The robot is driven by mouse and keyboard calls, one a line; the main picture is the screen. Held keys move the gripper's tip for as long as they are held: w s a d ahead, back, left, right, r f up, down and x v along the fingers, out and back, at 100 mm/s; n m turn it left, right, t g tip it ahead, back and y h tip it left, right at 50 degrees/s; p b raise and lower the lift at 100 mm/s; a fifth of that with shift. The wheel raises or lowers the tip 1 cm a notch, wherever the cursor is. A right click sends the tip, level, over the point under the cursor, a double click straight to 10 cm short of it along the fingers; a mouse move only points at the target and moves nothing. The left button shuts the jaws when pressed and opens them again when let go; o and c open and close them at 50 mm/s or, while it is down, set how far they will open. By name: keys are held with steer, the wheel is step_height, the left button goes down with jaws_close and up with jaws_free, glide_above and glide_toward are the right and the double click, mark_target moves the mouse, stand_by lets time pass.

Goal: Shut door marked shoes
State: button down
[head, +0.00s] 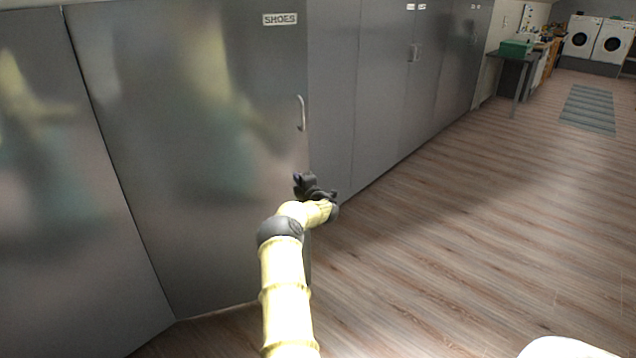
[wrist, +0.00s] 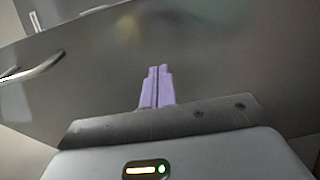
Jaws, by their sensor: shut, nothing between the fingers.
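The door marked SHOES (head: 200,130) is a tall grey glossy panel in the left half of the head view. Its white label (head: 280,19) is near the top right and its bar handle (head: 301,113) is by the right edge. Its lower edge juts out from the cabinet line, so it stands ajar, hinged on the left. My gripper (head: 299,184) is shut and empty, below the handle near the door's free edge. In the wrist view its lilac fingers (wrist: 158,85) point at the grey panel, with the handle (wrist: 33,73) at left. I cannot tell whether they touch.
More grey cabinet doors (head: 380,90) run back to the right, looking closed. Wood floor (head: 470,220) is open to the right. A table with a green box (head: 516,47), a grey rug (head: 588,108) and white washing machines (head: 582,37) are far back.

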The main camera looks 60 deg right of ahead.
steer(key=s+d+p, duration=0.1)
steer(key=s, duration=0.7)
steer(key=shift+d, duration=0.4)
steer(key=shift+s, duration=0.1)
